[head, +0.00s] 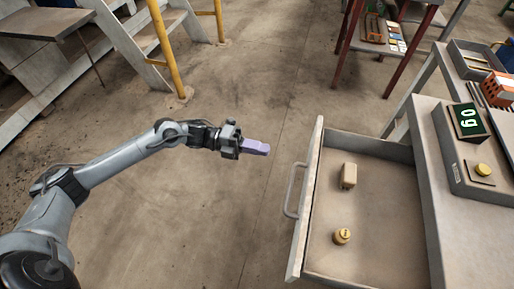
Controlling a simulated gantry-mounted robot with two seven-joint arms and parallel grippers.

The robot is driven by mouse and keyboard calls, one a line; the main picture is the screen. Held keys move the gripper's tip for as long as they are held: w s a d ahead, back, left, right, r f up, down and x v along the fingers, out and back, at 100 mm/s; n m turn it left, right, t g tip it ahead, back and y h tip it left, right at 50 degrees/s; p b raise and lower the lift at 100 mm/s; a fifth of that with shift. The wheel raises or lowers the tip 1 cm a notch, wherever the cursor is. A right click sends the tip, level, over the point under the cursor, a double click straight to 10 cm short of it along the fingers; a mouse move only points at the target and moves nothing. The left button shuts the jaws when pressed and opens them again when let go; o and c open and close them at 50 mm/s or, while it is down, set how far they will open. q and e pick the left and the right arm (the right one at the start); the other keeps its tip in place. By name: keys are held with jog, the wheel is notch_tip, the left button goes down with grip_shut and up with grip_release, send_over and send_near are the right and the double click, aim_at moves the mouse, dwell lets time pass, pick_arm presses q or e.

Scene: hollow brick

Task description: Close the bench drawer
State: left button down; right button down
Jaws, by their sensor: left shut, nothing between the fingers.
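The bench drawer (365,238) is pulled out from the bench (433,150) at the right, with its inside open to view. Its front panel (308,190) faces left and carries a grey bar handle (291,190). Inside lie a small tan block (348,176) and a small yellow round weight-like piece (342,236). My left gripper (268,149) is shut and empty, with purple fingers pointing right. It is to the left of the far end of the front panel, apart from the panel and the handle. My right gripper is not in view.
A grey scale (455,170) with a display reading 0g (468,120) stands on the bench. An orange hollow brick (497,89) and a grey tray (462,62) are behind it. A red-legged stand (380,35) is at the back. The floor left of the drawer is clear.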

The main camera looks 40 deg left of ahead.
pick_arm(q)
jog(key=b+x, duration=0.1)
jog(key=x, duration=0.9)
jog(key=shift+d, duration=0.3)
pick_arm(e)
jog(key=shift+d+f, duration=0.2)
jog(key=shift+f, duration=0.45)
pick_arm(q)
jog(key=shift+w, duration=0.15)
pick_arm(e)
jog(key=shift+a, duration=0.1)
